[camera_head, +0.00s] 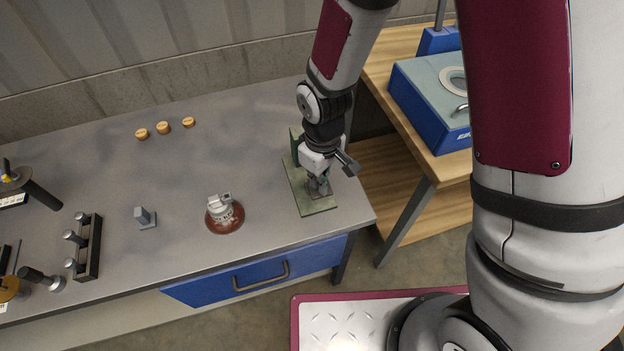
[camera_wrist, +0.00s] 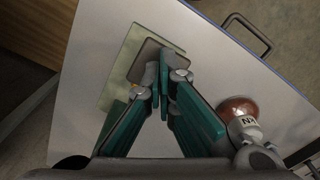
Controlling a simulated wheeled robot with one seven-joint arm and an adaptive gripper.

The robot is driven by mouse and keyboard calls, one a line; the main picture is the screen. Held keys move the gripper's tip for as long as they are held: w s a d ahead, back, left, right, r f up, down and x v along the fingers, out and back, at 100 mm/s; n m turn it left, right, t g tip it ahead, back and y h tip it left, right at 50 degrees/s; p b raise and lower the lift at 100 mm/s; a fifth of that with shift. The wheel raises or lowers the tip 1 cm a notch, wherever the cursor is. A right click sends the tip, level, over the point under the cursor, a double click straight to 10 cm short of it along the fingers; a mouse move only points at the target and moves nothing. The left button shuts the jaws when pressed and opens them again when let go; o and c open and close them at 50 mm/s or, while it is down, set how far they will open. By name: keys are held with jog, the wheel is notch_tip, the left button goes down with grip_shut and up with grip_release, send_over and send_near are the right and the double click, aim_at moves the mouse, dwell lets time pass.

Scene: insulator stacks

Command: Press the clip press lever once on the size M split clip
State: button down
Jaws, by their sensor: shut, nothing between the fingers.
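The clip press (camera_head: 299,187), with a green base plate and an upright back plate, stands at the right end of the bench. In the wrist view its pale green base (camera_wrist: 119,68) lies under my fingers, with a dark grey pad (camera_wrist: 147,57) near the fingertips. My gripper (camera_head: 320,188) is shut and empty, pointing down over the press. Its teal fingers meet at the tips (camera_wrist: 164,72) in the wrist view, overlapping the pad's edge; I cannot tell whether they touch it. My gripper hides much of the press, and I cannot make out the lever or size M split clip.
A brown insulator with a grey cap (camera_head: 224,215) stands left of the press; it also shows in the wrist view (camera_wrist: 240,108). A small grey block (camera_head: 145,217) and a black rack (camera_head: 87,247) are farther left. Several round orange pieces (camera_head: 163,128) lie at the back.

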jog(key=shift+f, duration=0.25)
dwell(0.3)
notch_tip(320, 180, up, 12)
jog(key=p, duration=0.5)
dwell(1.3)
dwell(0.7)
jog(key=s+d+r+m+t+b, duration=0.1)
jog(key=s+d+r+m+t, duration=0.2)
jog(key=d+r, duration=0.5)
jog(key=s+d+r+m+t+b, duration=0.1)
jog(key=s+d+r+m, duration=0.3)
jog(key=r, duration=0.9)
jog(key=s+d+r+m+t, duration=0.1)
jog(key=s+d+r+m, duration=0.1)
jog(key=s, duration=0.6)
jog(key=shift+d+r+t, duration=0.3)
jog(key=shift+d+r, duration=0.1)
jog(key=shift+d, duration=0.5)
